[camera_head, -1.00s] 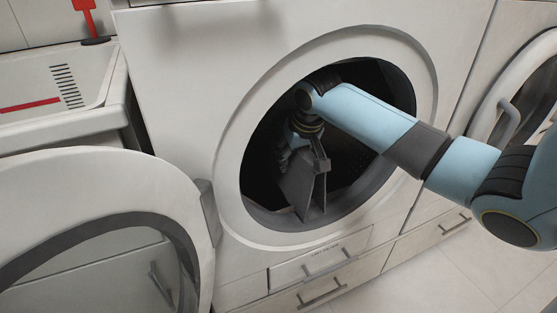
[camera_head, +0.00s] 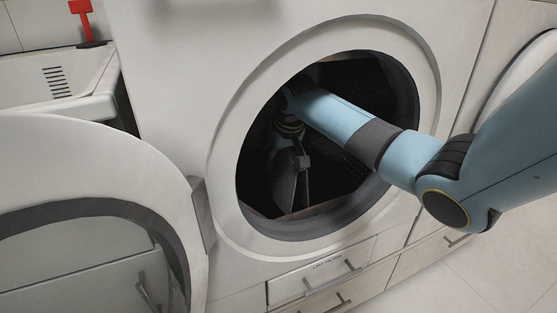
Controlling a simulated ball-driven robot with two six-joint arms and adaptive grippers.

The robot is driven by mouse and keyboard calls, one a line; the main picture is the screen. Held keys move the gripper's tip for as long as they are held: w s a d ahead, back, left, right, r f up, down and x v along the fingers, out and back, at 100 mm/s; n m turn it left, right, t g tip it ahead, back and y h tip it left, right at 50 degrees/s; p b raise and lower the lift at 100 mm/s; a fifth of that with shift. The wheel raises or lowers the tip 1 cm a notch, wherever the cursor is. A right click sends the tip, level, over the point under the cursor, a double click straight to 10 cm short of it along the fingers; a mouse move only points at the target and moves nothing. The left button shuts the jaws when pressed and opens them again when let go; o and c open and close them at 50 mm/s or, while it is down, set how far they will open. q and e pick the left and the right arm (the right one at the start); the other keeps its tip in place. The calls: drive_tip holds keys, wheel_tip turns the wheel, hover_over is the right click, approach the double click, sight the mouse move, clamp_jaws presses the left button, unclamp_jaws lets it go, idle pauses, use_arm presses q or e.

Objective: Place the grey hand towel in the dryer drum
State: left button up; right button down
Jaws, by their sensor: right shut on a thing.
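The dryer drum (camera_head: 345,185) is a dark cavity behind a round white opening, with its door (camera_head: 95,165) swung open to the left. My right arm reaches in through the opening. My right gripper (camera_head: 301,168) is inside the drum and points down, shut on the grey hand towel (camera_head: 284,188). The towel hangs as a dark grey flap in the shaded drum, close to the lower front lip. Its far side is hidden in shadow. My left gripper is not in view.
The opening's rim (camera_head: 228,190) surrounds my right arm. A lint filter drawer (camera_head: 318,277) sits below it. A white sink or tub (camera_head: 60,85) stands at the left, with a red object (camera_head: 80,8) behind. Another round door (camera_head: 520,85) stands at the right edge.

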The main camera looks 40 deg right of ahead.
sight(306, 173)
drive_tip(key=c, duration=1)
unclamp_jaws()
drive_tip(key=shift+c, duration=0.2)
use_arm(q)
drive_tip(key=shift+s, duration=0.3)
use_arm(e)
drive_tip(key=shift+o, duration=1.4)
